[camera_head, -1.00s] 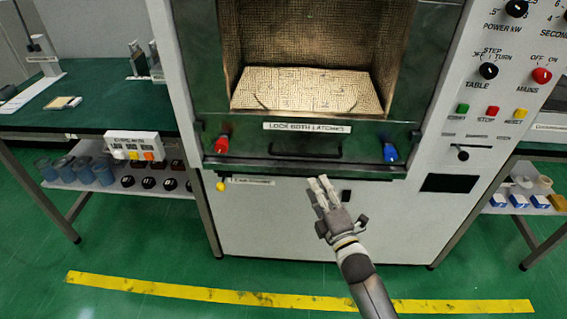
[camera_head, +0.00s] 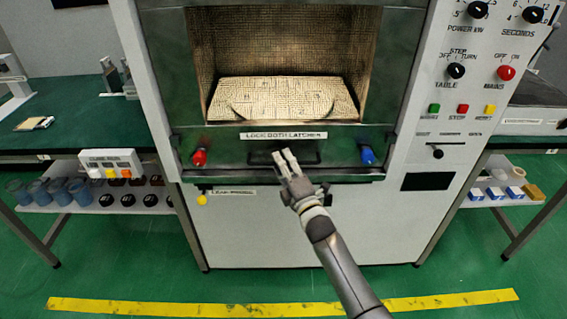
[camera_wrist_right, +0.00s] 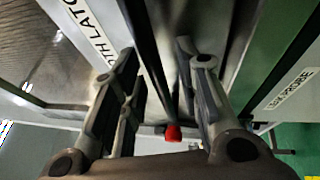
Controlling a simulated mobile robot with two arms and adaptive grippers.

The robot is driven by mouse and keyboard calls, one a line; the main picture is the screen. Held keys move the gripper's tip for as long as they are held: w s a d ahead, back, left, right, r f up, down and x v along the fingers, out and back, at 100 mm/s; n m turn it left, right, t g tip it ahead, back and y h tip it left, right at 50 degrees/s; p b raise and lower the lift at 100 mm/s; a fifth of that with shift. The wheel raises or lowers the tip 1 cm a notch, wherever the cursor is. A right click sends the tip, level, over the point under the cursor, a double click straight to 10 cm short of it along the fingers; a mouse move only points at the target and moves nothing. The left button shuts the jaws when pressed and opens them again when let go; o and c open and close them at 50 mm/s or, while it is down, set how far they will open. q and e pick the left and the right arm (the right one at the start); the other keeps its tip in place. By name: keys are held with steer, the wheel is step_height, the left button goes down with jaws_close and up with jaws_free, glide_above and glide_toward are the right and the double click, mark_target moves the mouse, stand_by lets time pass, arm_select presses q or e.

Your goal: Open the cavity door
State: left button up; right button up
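The green cavity door (camera_head: 228,147) is on the front of the white machine, with the lit mesh-lined cavity showing through its large window area. It appears shut. A black bar handle (camera_head: 311,157) is below the "LOCK BOTH LATCHES" label. A red latch (camera_head: 200,157) is at the door's lower left and a blue latch (camera_head: 367,155) at its lower right. The red latch (camera_wrist_right: 173,132) shows beyond. My left gripper is not in view.
A control panel with knobs (camera_head: 456,72) is at the right. A yellow knob (camera_head: 202,199) sits below the door at left. Side tables with shelves (camera_head: 90,198) flank the machine. The green floor in front is clear, with a yellow strip (camera_head: 270,305).

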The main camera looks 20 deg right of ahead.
steer(key=shift+c, duration=0.5)
jaws_close()
